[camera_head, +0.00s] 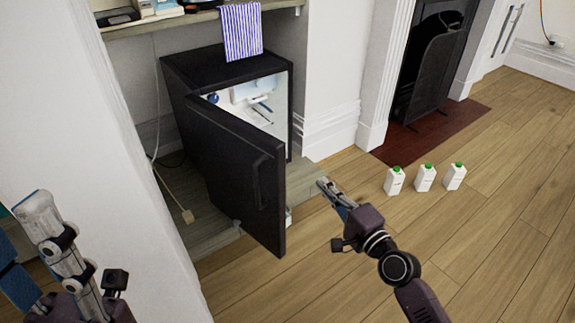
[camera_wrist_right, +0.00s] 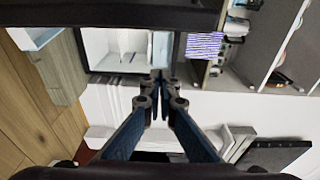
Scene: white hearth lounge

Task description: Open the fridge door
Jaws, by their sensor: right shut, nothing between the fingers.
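The small black fridge (camera_head: 220,68) stands in the alcove under a shelf. Its door (camera_head: 235,168) is swung well open towards me, and the white inside (camera_head: 268,98) shows with a few items in it. The door handle (camera_head: 260,180) is on the door's outer face. My right gripper (camera_head: 322,184) is shut and empty, to the right of the door's free edge and apart from it. In the right wrist view its fingertips (camera_wrist_right: 160,76) are together in front of the white fridge interior (camera_wrist_right: 115,48). My left arm shows at the lower left, but its fingertips cannot be made out clearly.
Several white cartons with green caps, such as this one (camera_head: 425,178), stand on the wooden floor at the right. A striped cloth (camera_head: 241,32) hangs from the shelf (camera_head: 175,22). A fireplace (camera_head: 430,70) is at the back. A white wall (camera_head: 90,130) is close on the left.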

